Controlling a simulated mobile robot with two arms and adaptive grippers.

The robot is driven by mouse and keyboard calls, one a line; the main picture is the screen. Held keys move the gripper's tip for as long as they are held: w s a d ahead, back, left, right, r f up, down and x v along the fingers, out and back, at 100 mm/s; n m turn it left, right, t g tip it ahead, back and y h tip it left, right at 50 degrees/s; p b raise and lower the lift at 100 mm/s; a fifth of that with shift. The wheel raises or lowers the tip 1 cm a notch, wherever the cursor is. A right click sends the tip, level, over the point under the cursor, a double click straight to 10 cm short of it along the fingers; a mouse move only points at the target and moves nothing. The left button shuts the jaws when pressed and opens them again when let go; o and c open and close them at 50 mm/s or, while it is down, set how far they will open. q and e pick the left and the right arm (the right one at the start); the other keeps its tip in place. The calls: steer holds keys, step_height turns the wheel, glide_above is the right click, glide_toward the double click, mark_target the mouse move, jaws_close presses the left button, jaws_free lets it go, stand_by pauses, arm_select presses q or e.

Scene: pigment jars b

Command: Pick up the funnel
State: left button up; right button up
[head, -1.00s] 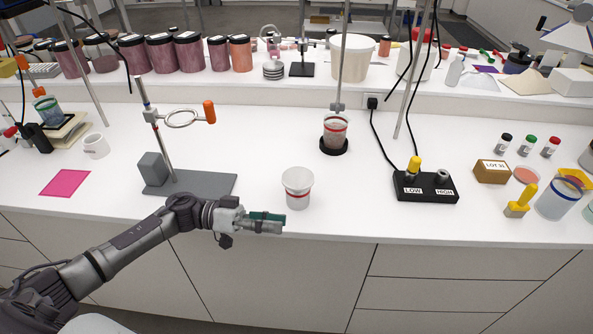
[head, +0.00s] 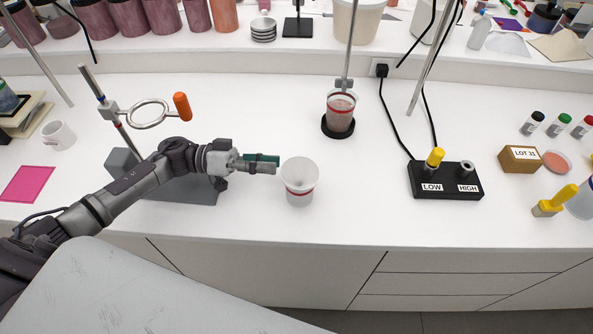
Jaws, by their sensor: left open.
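A white, cup-shaped piece with a red band (head: 299,183), which appears to be the funnel, stands upright near the front of the white bench. Its wide rim faces up and its inside partly shows. My left gripper (head: 278,164) comes in from the left, just beside its rim, with the fingers pointing right at it. The gripper is open and empty, seen nearly edge-on. A small gap seems to lie between the fingertips and the rim, though depth is hard to judge. My right gripper is not in view.
Behind my left arm is a stand (head: 130,138) with a ring and an orange knob. A jar with a red band (head: 340,113) stands in a black base behind. A black LOW/HIGH box (head: 446,183) is at right. The bench (head: 345,215) between is clear.

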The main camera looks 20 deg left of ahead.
mark_target(284, 163)
arm_select(q)
steer(key=shift+w, duration=0.2)
steer(key=shift+w+d+r, duration=0.1)
steer(key=shift+d, duration=0.05)
steer(key=p+x, duration=0.2)
steer(key=x, duration=0.4)
steer(key=shift+d+r+p, duration=0.1)
steer(key=shift+d+p, duration=0.05)
steer(key=shift+p, duration=0.15)
steer(key=shift+d, duration=0.4)
steer(key=shift+c, duration=0.2)
jaws_close()
steer(key=shift+c, duration=0.3)
jaws_free()
steer(key=shift+o, duration=0.5)
